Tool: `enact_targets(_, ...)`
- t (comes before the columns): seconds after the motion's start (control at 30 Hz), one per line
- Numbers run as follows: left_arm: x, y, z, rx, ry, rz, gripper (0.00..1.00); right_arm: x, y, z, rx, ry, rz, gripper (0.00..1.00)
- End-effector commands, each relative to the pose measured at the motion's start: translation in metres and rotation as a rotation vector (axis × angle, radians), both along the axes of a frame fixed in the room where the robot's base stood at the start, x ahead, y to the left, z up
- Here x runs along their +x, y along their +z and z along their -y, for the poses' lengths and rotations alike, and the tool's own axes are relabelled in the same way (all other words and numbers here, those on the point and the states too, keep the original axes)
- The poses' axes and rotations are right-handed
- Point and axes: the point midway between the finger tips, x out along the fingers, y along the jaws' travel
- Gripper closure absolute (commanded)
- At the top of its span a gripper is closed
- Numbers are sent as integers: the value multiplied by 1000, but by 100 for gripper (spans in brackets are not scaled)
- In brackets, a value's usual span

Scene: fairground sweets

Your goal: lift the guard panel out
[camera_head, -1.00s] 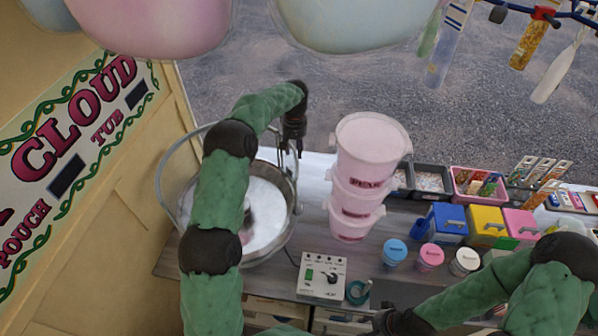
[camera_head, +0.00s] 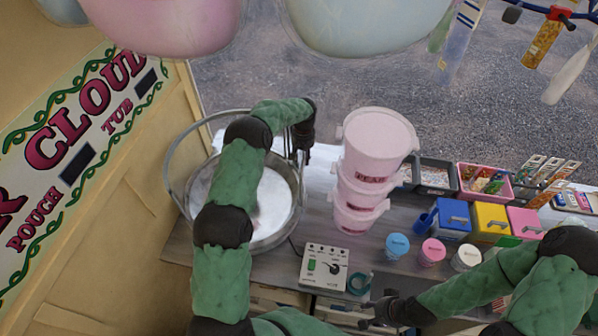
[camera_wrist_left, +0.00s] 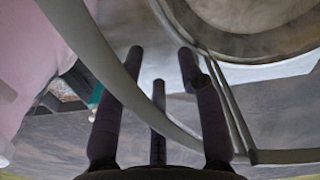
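The floss machine's metal bowl (camera_head: 296,212), with a white inside, stands at the left of the counter. A grey curved band (camera_head: 168,168), which appears to be the guard panel's rim, loops around it; my left arm hides part of it. My left gripper (camera_head: 303,158) is at the bowl's far right edge. In the left wrist view its dark fingers (camera_wrist_left: 160,65) are spread apart, with a grey band (camera_wrist_left: 125,92) crossing by them; I cannot tell whether they touch. My right gripper (camera_head: 364,314) is low over the counter's front, fingers apart and empty.
Stacked pink tubs (camera_head: 375,145) stand just right of my left gripper. Small round jars (camera_head: 432,252) and coloured boxes (camera_head: 490,222) fill the right side. Floss bags (camera_head: 370,22) hang overhead.

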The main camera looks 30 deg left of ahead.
Motion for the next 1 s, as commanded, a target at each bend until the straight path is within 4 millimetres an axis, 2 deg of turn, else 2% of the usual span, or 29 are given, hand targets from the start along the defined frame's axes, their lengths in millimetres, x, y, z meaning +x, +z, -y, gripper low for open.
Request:
enact_targets(0.1,0,-10,0,0,1,0,63,0,3,0,0,0,0,60)
enact_targets(0.3,0,-11,0,1,1,1,63,0,3,0,0,0,0,60)
enact_targets(0.37,0,-11,0,0,1,0,77,0,3,0,0,0,0,60)
enact_targets(0.43,0,-11,0,0,1,0,97,0,3,0,0,0,0,60)
enact_targets(0.47,0,-11,0,0,1,0,100,0,3,0,0,0,0,60)
enact_targets(1.0,1,-4,-1,1,1,3,100,0,1,0,0,0,0,60)
